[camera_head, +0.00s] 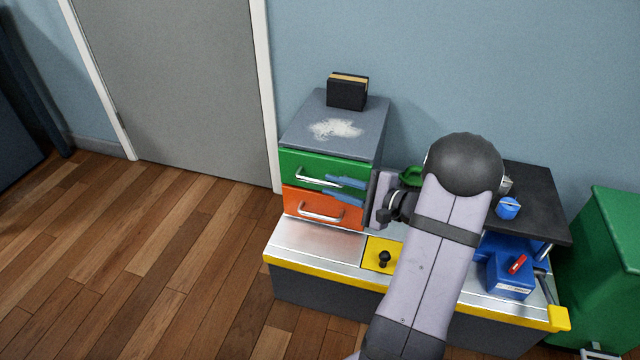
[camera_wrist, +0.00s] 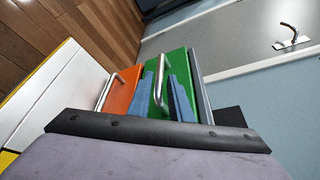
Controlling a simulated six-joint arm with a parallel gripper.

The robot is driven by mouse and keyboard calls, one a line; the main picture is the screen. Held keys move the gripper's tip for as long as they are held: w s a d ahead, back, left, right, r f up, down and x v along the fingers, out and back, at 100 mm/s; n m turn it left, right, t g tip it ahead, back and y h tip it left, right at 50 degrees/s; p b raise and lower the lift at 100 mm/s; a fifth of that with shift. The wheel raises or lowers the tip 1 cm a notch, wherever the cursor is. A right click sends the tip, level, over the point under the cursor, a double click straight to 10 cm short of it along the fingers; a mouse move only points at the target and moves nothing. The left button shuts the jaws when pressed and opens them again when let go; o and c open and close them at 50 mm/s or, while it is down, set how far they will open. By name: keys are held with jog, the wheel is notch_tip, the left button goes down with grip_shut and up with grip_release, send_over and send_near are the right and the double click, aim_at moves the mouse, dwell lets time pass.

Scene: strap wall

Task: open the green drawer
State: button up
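The green drawer (camera_head: 305,167) is the upper drawer of a small grey-topped cabinet, and its front looks shut. It also shows in the wrist view (camera_wrist: 180,67). Its silver bar handle (camera_head: 312,177) stands out from the front. My gripper (camera_head: 330,188) is at the right part of the drawer fronts, with its blue fingers spread apart. In the wrist view my gripper (camera_wrist: 160,80) has the green drawer's handle (camera_wrist: 157,88) in line between its fingers. The fingers look apart from the handle; how deep it sits between them is unclear.
The orange drawer (camera_head: 292,207) with its own handle lies directly below. A black-and-tan block (camera_head: 347,92) and a white powdery patch (camera_head: 336,129) are on the cabinet top. A black knob (camera_head: 384,258) stands on the bench in front. The floor to the left is clear.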

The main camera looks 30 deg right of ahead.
aim_at(326, 183)
jog(key=shift+b+x, duration=0.65)
jog(key=shift+x, duration=1.85)
grip_shut()
